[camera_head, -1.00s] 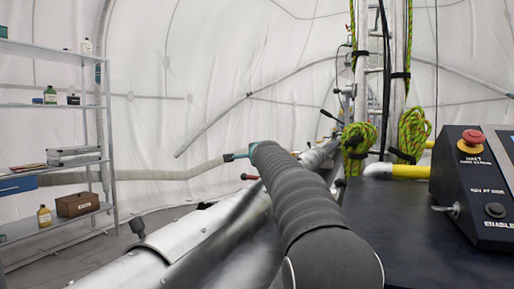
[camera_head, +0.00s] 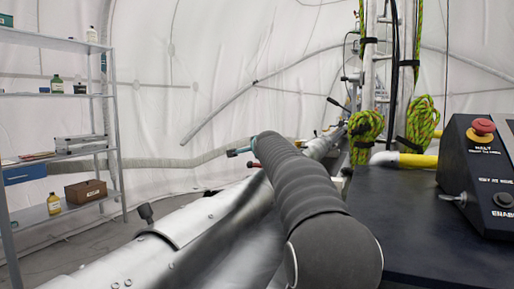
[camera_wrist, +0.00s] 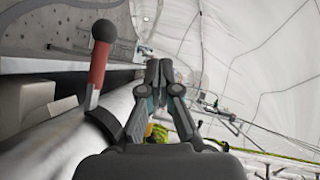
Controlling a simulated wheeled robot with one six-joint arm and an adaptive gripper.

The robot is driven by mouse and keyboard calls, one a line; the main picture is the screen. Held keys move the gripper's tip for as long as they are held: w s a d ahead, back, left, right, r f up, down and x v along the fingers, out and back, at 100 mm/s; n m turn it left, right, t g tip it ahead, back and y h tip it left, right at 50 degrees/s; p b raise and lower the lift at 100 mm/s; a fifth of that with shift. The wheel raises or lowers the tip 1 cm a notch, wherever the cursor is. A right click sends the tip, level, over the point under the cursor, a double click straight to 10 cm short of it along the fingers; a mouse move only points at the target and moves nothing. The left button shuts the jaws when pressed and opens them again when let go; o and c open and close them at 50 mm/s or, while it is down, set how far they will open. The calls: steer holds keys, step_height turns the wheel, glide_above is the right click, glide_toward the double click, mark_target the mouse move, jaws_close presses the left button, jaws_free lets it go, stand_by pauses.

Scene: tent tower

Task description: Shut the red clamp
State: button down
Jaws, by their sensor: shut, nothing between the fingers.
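The red clamp's lever (camera_wrist: 98,68) stands up in the left of the wrist view, a red handle with a dark round knob. Its lower end meets a dark band on a silver tube. My gripper (camera_wrist: 159,70) is shut and empty, to the right of the lever with a visible gap. In the head view my gripper (camera_head: 243,150) is small and mostly hidden behind my grey arm. Small red parts show beside it and just below it; I cannot tell which belongs to the clamp.
A long silver tube (camera_head: 190,222) runs from front left toward the back. A dark table (camera_head: 410,215) with a control box (camera_head: 485,175) stands at right. Yellow-green ropes (camera_head: 366,130) hang from a frame behind it. A shelf (camera_head: 60,157) stands at far left.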

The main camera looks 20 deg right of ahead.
steer(key=v, duration=1.2)
stand_by(0.4)
